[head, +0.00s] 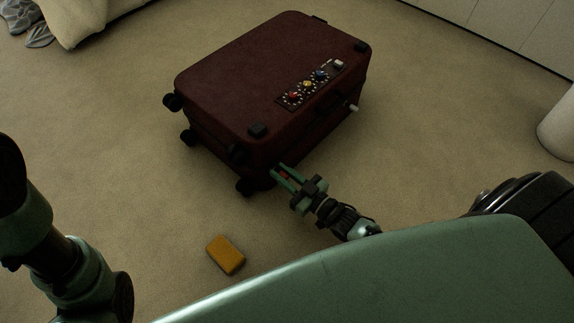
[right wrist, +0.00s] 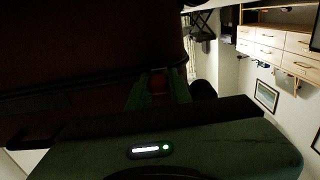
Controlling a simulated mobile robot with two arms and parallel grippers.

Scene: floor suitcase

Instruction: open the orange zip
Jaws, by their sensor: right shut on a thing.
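The dark red suitcase (head: 245,75) lies flat on the carpet in the head view. My right gripper (head: 277,170) is at the suitcase's near side, by its front corner, with green fingers pointing at the seam. It is shut on a small reddish-orange piece, which looks like the orange zip (right wrist: 157,84), seen between the fingers (right wrist: 158,88) in the right wrist view. The zip's track is too dark to make out. My left arm shows at the left edge of the head view, but its gripper is out of frame.
A panel with coloured knobs (head: 308,86) is on the suitcase top. A yellow-orange block (head: 226,255) lies on the carpet in front. A white cylinder (head: 558,125) stands at the right. A cushion-like beige item (head: 85,18) is at the back left. Carpet around is mostly clear.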

